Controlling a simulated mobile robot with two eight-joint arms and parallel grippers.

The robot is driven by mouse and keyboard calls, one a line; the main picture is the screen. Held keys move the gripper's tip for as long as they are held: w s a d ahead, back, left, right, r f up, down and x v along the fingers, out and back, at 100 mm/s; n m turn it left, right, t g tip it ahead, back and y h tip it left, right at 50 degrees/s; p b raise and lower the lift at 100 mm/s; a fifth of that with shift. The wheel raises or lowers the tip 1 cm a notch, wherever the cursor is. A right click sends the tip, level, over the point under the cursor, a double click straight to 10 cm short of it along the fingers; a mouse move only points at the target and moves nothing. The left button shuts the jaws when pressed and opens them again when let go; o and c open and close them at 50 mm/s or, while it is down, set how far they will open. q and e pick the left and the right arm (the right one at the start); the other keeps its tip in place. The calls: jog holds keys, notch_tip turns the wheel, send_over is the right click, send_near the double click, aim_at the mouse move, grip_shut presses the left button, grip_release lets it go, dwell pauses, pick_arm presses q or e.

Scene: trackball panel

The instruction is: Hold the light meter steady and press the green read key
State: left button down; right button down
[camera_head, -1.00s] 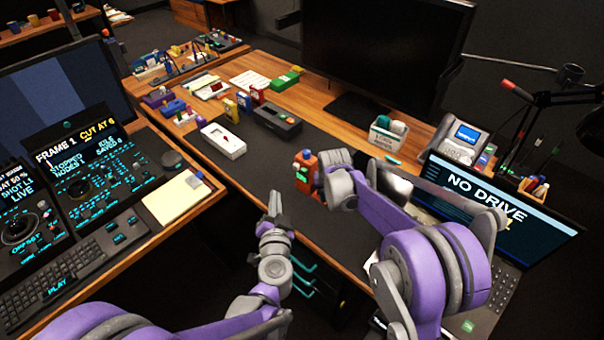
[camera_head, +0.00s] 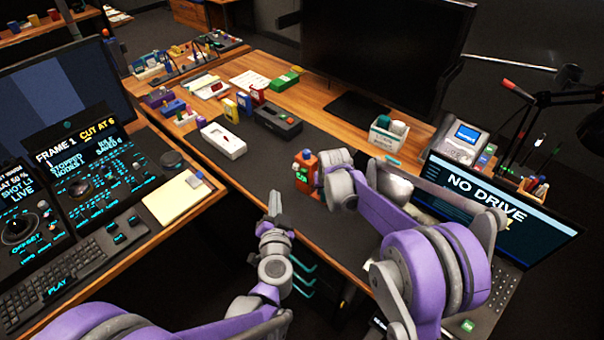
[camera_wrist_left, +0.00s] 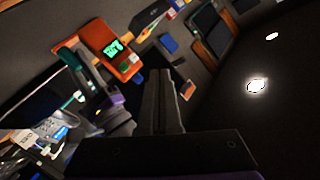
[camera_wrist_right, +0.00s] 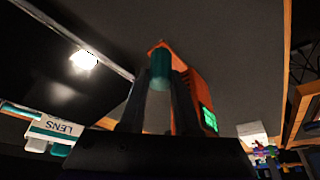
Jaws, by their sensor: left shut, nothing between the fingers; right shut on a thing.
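The light meter (camera_head: 304,160) is orange, with a lit green display, and is held above the dark mat. In the left wrist view the meter (camera_wrist_left: 101,38) shows its face tilted, with a green key (camera_wrist_left: 124,67) beside a pale key below the display. My right gripper (camera_head: 322,172) is shut on the meter; in the right wrist view its fingers (camera_wrist_right: 158,100) stand around a teal cylindrical part in front of the orange body (camera_wrist_right: 188,88). My left gripper (camera_head: 274,203) is shut and empty, pointing up, left of and nearer than the meter, apart from it.
A white device (camera_head: 223,141) and a dark box (camera_head: 277,121) lie on the mat behind left. A tub (camera_head: 387,134), a phone (camera_head: 463,143) and a laptop (camera_head: 490,204) are at the right. A console (camera_head: 85,190) fills the left. The mat's middle is clear.

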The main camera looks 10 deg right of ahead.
aim_at(304, 172)
dwell(0.7)
pick_arm(q)
jog(key=w+f, duration=0.1)
jog(key=f, duration=0.1)
jog(key=w+f, duration=0.2)
jog(key=shift+a+f, duration=0.1)
jog(key=shift+a, duration=0.1)
jog(key=w+d, duration=0.6)
jog(key=shift+d, duration=0.25)
jog(key=shift+w, duration=0.15)
dwell(2.1)
jog(key=shift+w+d, duration=0.2)
jog(key=shift+d, duration=0.1)
